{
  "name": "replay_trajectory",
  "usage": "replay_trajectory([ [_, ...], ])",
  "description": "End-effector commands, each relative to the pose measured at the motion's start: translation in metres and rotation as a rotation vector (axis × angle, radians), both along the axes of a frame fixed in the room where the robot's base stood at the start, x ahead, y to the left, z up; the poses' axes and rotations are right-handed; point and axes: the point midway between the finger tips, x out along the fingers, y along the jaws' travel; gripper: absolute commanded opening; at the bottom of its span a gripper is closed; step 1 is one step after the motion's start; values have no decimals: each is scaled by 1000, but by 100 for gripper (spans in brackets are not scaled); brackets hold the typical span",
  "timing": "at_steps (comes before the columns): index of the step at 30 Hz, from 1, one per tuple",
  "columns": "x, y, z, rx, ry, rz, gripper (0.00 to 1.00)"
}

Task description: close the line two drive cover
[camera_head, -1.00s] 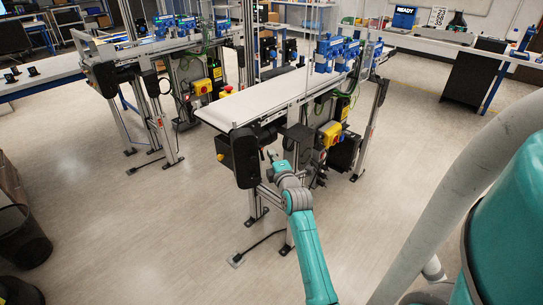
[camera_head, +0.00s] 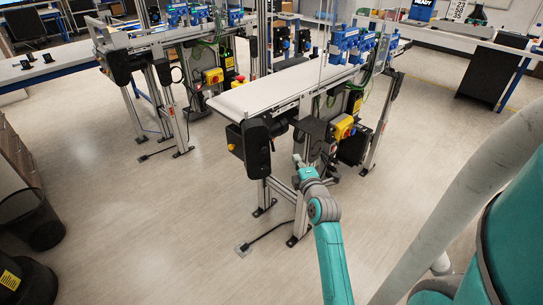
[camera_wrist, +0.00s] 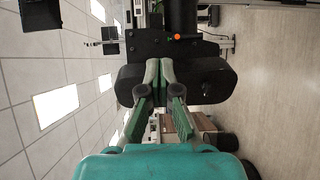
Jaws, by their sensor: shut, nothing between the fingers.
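The line two drive cover looks like a black rounded housing (camera_head: 257,147) at the near end of the middle conveyor in the head view. I cannot tell how far it stands open. In the wrist view a black rounded housing (camera_wrist: 208,82) fills the middle behind the fingers. My gripper (camera_head: 298,160) is just right of the cover in the head view, with a small gap in the picture. In the wrist view its fingertips (camera_wrist: 159,66) are together and empty, overlapping the housing. Whether they touch it is unclear.
The middle conveyor's white belt (camera_head: 270,92) runs back from the cover. A yellow switch box (camera_head: 343,127) sits on its right side. A second conveyor (camera_head: 165,38) stands left. A bin (camera_head: 30,222) is at far left. The floor (camera_head: 150,230) in front is mostly clear.

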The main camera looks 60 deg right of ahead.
Motion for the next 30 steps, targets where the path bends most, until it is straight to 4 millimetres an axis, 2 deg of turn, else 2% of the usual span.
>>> replay_trajectory([
  [1, 10, 15, -6, 1, 16, 3, 0],
  [7, 37, 63, -19, -25, 49, -12, 0],
  [12, 55, 106, -20, -78, 52, -6, 0],
  [18, 67, 141, -16, -133, 38, 13, 0],
  [23, 70, 150, -14, -150, 31, 20, 0],
  [30, 88, 133, -12, -151, 29, 19, 0],
])
